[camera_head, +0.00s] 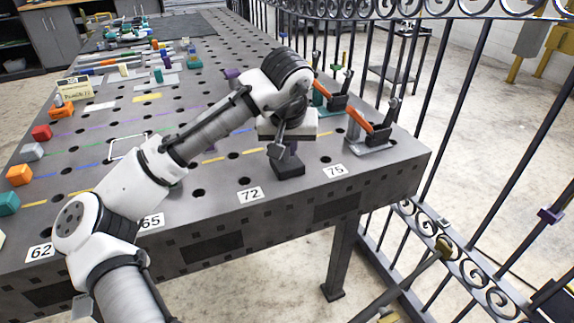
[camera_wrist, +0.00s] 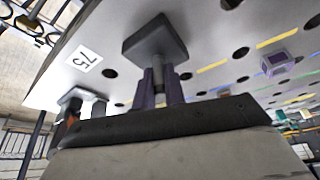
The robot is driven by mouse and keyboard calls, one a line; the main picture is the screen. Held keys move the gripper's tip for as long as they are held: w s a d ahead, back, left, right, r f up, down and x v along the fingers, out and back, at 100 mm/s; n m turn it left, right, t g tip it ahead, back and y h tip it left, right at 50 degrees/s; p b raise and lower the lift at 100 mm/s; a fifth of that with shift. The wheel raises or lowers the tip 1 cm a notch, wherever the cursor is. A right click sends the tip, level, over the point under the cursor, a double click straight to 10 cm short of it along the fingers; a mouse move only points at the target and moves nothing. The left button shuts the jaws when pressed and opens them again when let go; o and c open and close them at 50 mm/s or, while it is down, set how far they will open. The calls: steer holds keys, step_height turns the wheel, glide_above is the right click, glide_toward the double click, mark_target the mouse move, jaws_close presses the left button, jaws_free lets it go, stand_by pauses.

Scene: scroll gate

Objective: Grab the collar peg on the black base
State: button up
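The black base (camera_head: 288,166) stands on the table's front part, behind the 72 and 75 labels. In the wrist view the black base (camera_wrist: 155,38) has a short grey collar peg (camera_wrist: 158,72) standing out of it. My gripper (camera_head: 282,150) is directly over the base, pointing down. In the wrist view the purplish fingers of my gripper (camera_wrist: 160,82) flank the peg closely with almost no gap, and look shut on it. The peg's far end is hidden by the fingers and the gripper body.
Orange-handled clamps (camera_head: 370,125) stand to the right, close to my gripper. A barred scroll gate (camera_head: 465,260) runs along the table's right side. Coloured blocks (camera_head: 20,174) line the left edge. A purple piece (camera_wrist: 278,63) sits on the table in the wrist view.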

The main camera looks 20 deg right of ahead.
jaws_close()
steer(key=shift+r, duration=0.1)
stand_by(1.0)
